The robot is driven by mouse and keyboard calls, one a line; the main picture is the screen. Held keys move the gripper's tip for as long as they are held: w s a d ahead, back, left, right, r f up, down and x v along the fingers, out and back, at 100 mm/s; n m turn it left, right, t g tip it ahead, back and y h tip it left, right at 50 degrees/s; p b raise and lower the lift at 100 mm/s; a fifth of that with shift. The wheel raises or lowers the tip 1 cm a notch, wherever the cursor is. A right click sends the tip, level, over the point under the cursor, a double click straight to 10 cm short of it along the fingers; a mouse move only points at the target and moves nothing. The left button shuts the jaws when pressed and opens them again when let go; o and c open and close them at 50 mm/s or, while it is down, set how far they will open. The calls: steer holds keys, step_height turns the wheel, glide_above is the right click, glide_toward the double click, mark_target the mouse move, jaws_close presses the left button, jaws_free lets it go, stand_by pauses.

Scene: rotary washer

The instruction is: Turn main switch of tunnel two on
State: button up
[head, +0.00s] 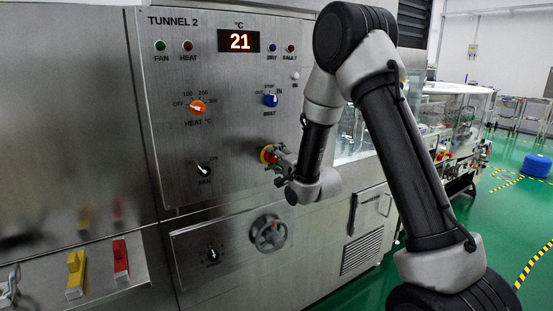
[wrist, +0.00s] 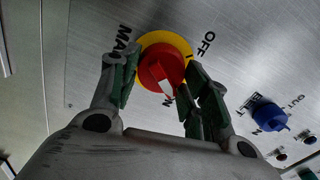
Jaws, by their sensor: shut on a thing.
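The main switch of the Tunnel 2 panel (head: 210,110) is a red knob on a yellow ring (head: 265,154), at the panel's lower right. My gripper (head: 277,157) is at it, reaching in from the right. In the wrist view the red knob (wrist: 160,66) sits between my two fingers (wrist: 155,72), which are closed on it. The yellow ring (wrist: 178,39) shows around the knob. A white mark on the knob points down and slightly right, towards lettering partly hidden by the knob and fingers. The OFF label lies to the upper right, MAIN to the left.
The blue belt knob (head: 270,100) is above the switch. The orange heat knob (head: 197,107) and black fan knob (head: 204,170) are to the left. A round handwheel (head: 268,233) stands out below. Yellow (head: 76,272) and red (head: 120,258) levers are at lower left.

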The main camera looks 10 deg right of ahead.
steer(key=shift+m, duration=0.8)
steer(key=o, duration=1)
steer(key=shift+d, duration=0.1)
steer(key=shift+f, duration=0.1)
steer(key=v, duration=0.7)
steer(key=shift+s, duration=0.2)
